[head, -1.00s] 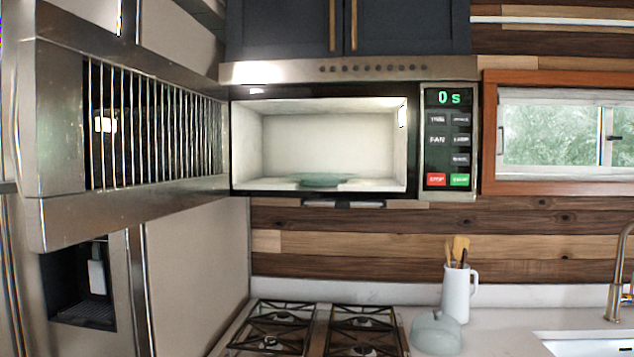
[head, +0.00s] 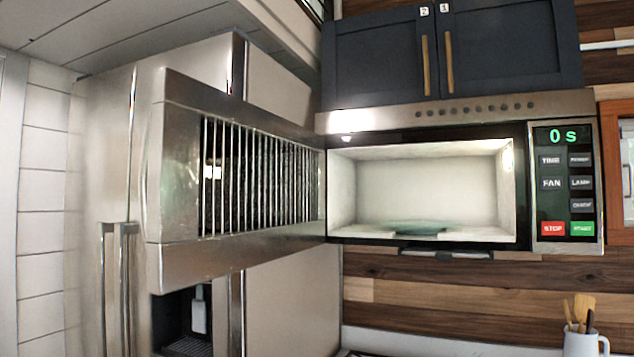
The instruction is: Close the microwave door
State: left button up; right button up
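The microwave (head: 565,105) is mounted under dark cabinets, right of centre in the head view. Its door (head: 235,258) is swung wide open to the left, hinged at the left edge of the opening and reaching toward me. The door has a steel frame and a dark window with vertical bars. The lit cavity (head: 430,180) shows a greenish glass plate (head: 420,228) on its floor. The control panel (head: 565,180) at the right reads "0 s". Neither of my grippers is in view.
A steel fridge (head: 115,190) with a dispenser (head: 190,320) stands left of and behind the open door. Dark cabinets (head: 380,65) hang above. A white jug with utensils (head: 585,342) stands at the lower right. The space in front of the cavity is clear.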

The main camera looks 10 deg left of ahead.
aim_at(228, 184)
jog(key=i+j+z, duration=0.3)
jog(key=j+z, duration=0.35)
jog(key=j, duration=0.15)
jog(key=i+j+z, duration=0.1)
jog(key=j+z, duration=0.2)
jog(key=j, duration=1)
jog(key=i+j+z, duration=0.15)
jog(key=j, duration=0.65)
jog(key=k+j, duration=0.3)
jog(key=k+j+z, duration=0.1)
jog(key=k+j, duration=0.2)
jog(key=k, duration=0.25)
jog(key=k+j, duration=0.25)
jog(key=k, duration=0.15)
